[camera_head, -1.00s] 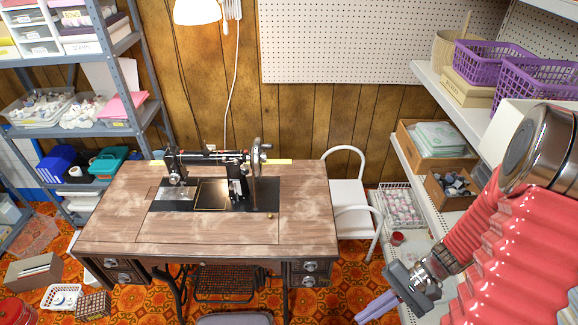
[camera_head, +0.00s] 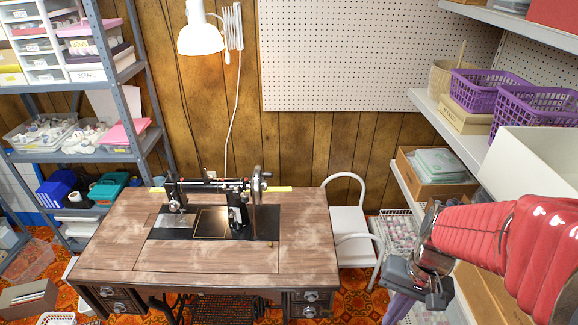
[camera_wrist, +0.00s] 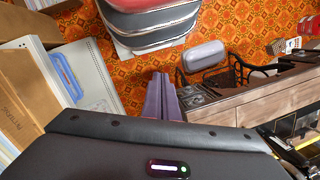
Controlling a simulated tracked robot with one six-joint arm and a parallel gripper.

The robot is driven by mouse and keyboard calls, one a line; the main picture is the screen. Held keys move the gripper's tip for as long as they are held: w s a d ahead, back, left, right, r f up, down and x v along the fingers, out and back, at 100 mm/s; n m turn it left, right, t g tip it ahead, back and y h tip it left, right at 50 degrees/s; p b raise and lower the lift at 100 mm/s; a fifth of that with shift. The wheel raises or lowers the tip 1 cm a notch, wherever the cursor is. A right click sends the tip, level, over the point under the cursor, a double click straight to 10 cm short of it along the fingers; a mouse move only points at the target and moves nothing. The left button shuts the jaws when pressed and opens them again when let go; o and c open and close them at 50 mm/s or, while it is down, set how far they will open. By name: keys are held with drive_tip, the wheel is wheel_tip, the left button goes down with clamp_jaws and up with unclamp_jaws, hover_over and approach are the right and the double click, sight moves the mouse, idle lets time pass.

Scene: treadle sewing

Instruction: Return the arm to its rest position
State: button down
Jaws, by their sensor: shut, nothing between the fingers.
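My arm (camera_head: 500,235), in a red ribbed sleeve, reaches in from the right edge of the head view. Its grey wrist ends in my gripper (camera_head: 398,308), whose purple fingers point down toward the bottom edge. In the wrist view the two purple fingers of my gripper (camera_wrist: 161,95) lie together, shut and empty, above the orange patterned floor. The fingertips touch nothing that I can see. My arm hides part of the right-hand shelves.
The sewing table (camera_head: 120,245) with its black machine (camera_head: 245,205) stands left of my gripper. A white chair (camera_head: 349,225) stands between them. White shelves (camera_head: 440,120) with purple baskets (camera_head: 530,95) are close at right. A grey seat (camera_wrist: 205,55) shows in the wrist view.

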drive_tip(key=a+r+n+t+h, duration=0.1)
drive_tip(key=a+r+n+t, duration=0.1)
drive_tip(key=r, duration=0.6)
drive_tip(key=a+r+n+t+h, duration=0.1)
drive_tip(key=a+r+t, duration=0.3)
drive_tip(key=r, duration=0.4)
drive_tip(key=shift+s+a+r+n+t, duration=0.2)
drive_tip(key=shift+r+n+t, duration=0.1)
drive_tip(key=shift+n, duration=0.5)
drive_tip(key=c, duration=2.5)
unclamp_jaws()
